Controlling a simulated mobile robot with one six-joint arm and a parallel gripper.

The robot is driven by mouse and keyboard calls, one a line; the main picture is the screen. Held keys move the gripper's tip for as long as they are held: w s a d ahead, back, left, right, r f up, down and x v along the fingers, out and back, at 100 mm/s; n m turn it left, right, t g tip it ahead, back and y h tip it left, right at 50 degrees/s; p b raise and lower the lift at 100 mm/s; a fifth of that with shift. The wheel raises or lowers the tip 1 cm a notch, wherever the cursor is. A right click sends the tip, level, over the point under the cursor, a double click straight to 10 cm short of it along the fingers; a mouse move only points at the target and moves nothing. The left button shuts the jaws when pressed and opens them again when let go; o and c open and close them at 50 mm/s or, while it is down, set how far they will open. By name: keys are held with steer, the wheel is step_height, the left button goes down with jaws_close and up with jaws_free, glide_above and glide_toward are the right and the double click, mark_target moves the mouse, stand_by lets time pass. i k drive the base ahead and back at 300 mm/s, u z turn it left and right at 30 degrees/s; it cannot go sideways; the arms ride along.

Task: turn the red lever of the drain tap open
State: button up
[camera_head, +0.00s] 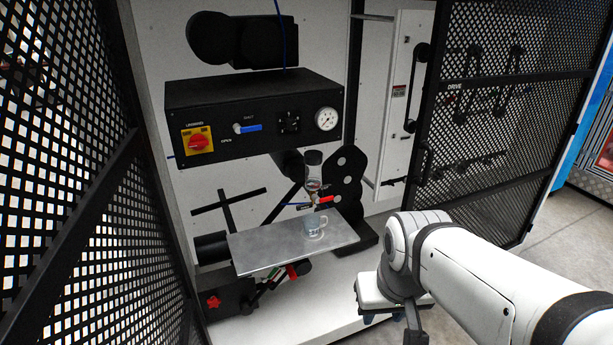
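The drain tap (315,197) sits under a clear bowl (313,178) below the black control box. Its red lever (326,200) sticks out to the right of the tap body, roughly level. A clear mug (314,224) stands under the tap on a grey metal shelf (262,254). My gripper (372,314) is low, to the right of and below the shelf, well apart from the lever. My arm hides much of it, and its fingers are too unclear to tell open from shut.
The black control box (232,98) carries a red knob on a yellow plate (198,142), a blue-handled valve (248,127) and a gauge (327,118). Mesh doors stand open at left (75,130) and right (500,90). A red star knob (213,302) is below the shelf.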

mark_target(316, 198)
steer(key=z, duration=0.05)
steer(key=i, duration=1)
steer(key=u, duration=0.1)
